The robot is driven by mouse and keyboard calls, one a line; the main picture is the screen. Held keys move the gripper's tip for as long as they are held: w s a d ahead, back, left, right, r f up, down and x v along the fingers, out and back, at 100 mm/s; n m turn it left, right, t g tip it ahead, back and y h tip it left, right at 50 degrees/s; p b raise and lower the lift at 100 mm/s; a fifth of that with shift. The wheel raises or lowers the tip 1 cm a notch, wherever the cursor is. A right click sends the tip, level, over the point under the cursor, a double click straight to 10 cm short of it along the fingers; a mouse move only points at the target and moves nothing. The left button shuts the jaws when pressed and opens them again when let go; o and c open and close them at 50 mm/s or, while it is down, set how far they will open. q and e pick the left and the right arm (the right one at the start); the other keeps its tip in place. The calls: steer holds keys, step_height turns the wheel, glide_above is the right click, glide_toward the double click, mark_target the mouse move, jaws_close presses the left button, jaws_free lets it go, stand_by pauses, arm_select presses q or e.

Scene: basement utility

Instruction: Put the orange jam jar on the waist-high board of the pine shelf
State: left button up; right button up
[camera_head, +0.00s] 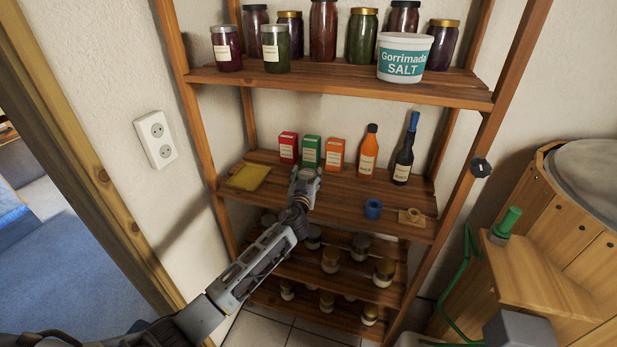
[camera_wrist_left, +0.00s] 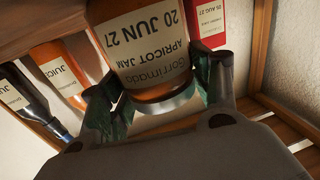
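The apricot jam jar (camera_wrist_left: 150,65), with orange contents, a cream label and a pale lid, fills the middle of the left wrist view, where its label reads upside down. My left gripper (camera_wrist_left: 158,85) has one finger on each side of it, close against the glass. In the head view my left gripper (camera_head: 306,180) is at the waist-high board (camera_head: 345,195) of the pine shelf, in front of the small boxes; the jar is hidden there behind the gripper. I cannot tell whether the jar's base touches the board. My right gripper is out of view.
On that board stand red (camera_head: 288,147), green (camera_head: 310,151) and orange (camera_head: 335,154) boxes, two bottles (camera_head: 368,155), a yellow cloth (camera_head: 249,177), a blue cup (camera_head: 373,209) and a tan item (camera_head: 411,217). Jars and a salt tub (camera_head: 404,58) fill the board above.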

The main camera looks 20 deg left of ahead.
arm_select(q)
steer(key=shift+o, duration=1.3)
steer(key=shift+r+p, duration=0.25)
steer(key=shift+p, duration=0.05)
steer(key=shift+s+d+f, duration=0.1)
steer(key=shift+s+f, duration=0.05)
steer(key=shift+s, duration=0.95)
steer(key=shift+s+d, duration=0.15)
steer(key=shift+s, duration=0.55)
steer(key=shift+s+b, duration=0.3)
steer(key=shift+s, duration=0.1)
steer(key=shift+s+d, duration=0.2)
steer(key=shift+s, duration=1.25)
steer(key=s, duration=0.3)
steer(key=s+b, duration=0.1)
steer(key=shift+s+d, duration=0.3)
steer(key=shift+d, duration=0.05)
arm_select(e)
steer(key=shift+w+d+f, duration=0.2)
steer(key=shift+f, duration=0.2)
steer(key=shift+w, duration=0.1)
